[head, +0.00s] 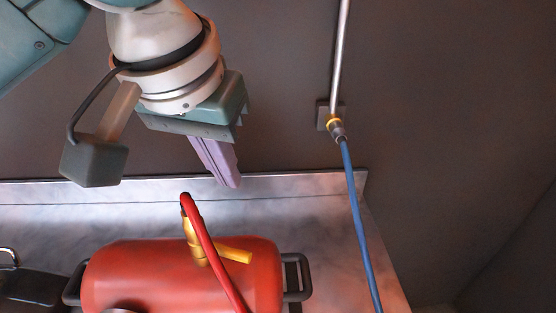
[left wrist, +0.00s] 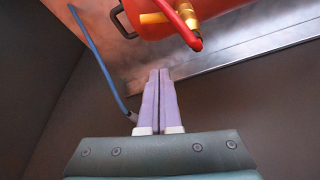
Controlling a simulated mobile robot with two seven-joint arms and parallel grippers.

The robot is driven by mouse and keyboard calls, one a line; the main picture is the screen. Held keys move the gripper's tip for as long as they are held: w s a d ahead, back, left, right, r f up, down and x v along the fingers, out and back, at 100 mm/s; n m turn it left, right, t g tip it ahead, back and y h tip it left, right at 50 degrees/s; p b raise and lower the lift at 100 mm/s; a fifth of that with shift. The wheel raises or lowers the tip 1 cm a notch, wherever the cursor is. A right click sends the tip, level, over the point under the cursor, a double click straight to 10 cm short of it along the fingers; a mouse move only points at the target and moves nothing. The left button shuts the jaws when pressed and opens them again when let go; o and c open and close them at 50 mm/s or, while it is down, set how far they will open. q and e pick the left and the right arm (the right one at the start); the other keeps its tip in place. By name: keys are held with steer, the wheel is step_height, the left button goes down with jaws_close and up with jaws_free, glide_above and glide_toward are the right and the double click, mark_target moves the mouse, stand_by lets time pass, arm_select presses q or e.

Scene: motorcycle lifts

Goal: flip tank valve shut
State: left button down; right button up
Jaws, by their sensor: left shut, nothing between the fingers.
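A red tank (head: 130,268) lies on its side on a grey marbled bench, with black handles at its ends. A brass valve (head: 197,240) stands on top of the tank. A red lever or hose (head: 205,232) with a dark tip runs from the valve toward the front; I cannot tell which it is. A yellow-brass piece (head: 235,255) sticks out to the right. My left gripper (head: 230,184) is shut and empty, above and behind the valve, apart from it. In the left wrist view the closed fingers (left wrist: 158,75) point toward the tank (left wrist: 150,22), with the valve (left wrist: 187,12) to their upper right.
A blue hose (head: 360,225) hangs from a fitting (head: 335,127) on a metal pipe (head: 341,50) to the right of the tank. The bench (head: 335,215) has a raised back edge against a dark wall. A dark object (head: 30,287) sits at the left.

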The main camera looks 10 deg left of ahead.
mark_target(222, 249)
arm_select(q)
steer(key=x, duration=0.9)
steer(key=shift+w+f+b, duration=0.15)
steer(key=shift+f+b, duration=0.2)
steer(key=s+p, duration=0.2)
steer(key=shift+s+f, duration=0.2)
steer(key=shift+s, duration=0.15)
steer(key=shift+s+f+p, duration=0.3)
steer(key=shift+s, duration=0.25)
arm_select(e)
steer(key=shift+w+r, duration=0.1)
steer(key=shift+r, duration=0.9)
steer(key=shift+r, duration=0.1)
